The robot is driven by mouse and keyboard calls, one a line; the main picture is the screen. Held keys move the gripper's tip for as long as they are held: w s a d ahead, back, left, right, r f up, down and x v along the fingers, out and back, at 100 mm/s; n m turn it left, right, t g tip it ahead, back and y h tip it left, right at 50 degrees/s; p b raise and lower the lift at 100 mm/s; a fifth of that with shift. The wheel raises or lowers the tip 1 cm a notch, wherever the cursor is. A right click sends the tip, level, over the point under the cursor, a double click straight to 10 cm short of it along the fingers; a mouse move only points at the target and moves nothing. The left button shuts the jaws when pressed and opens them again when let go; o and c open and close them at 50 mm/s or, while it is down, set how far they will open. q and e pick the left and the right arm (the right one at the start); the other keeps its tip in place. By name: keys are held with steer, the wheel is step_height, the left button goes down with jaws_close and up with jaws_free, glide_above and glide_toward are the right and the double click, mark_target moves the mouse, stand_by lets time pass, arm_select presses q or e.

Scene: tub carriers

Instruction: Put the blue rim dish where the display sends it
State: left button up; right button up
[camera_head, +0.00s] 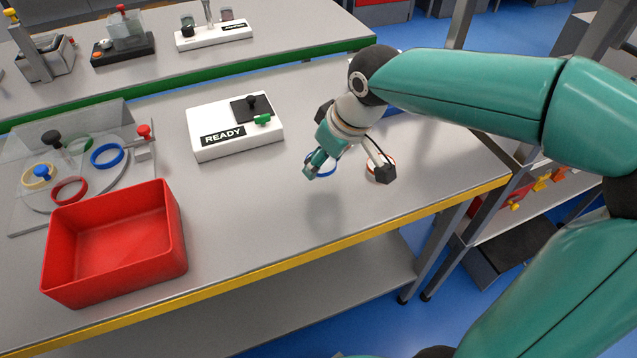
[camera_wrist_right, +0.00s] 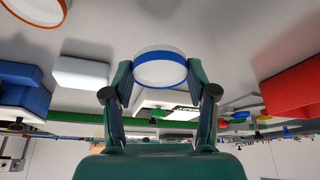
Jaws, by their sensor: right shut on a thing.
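The blue rim dish (camera_wrist_right: 160,68) is pale with a blue band. My right gripper (camera_wrist_right: 161,85) is shut on it, with one finger on each side. In the head view, only part of the dish's blue rim (camera_head: 320,173) shows beside my right gripper (camera_head: 348,170). A shadow on the bench in front suggests that the dish is held above the surface. A white display box (camera_head: 180,150) reads READY and has a black pad, a black knob and a green knob on top. My left gripper is not in view.
An open red tub (camera_head: 115,292) stands at the bench's front left. Behind it, a clear panel stands by a plate with yellow, red, blue and green rings (camera_head: 107,155). An orange-rimmed dish (camera_wrist_right: 35,12) lies near my gripper. A blue tub (camera_wrist_right: 22,90) shows in the wrist view.

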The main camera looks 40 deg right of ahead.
mark_target(324, 189)
steer(key=shift+f+b, duration=0.35)
steer(key=shift+f, duration=2.25)
steer(key=shift+f, duration=0.15)
steer(key=o, duration=1.1)
steer(key=shift+o, duration=0.2)
steer(key=shift+r, duration=0.25)
steer(key=p+v, duration=0.1)
steer(key=v, duration=1)
steer(key=shift+s+r+p, duration=0.25)
steer(key=shift+r+p, duration=0.1)
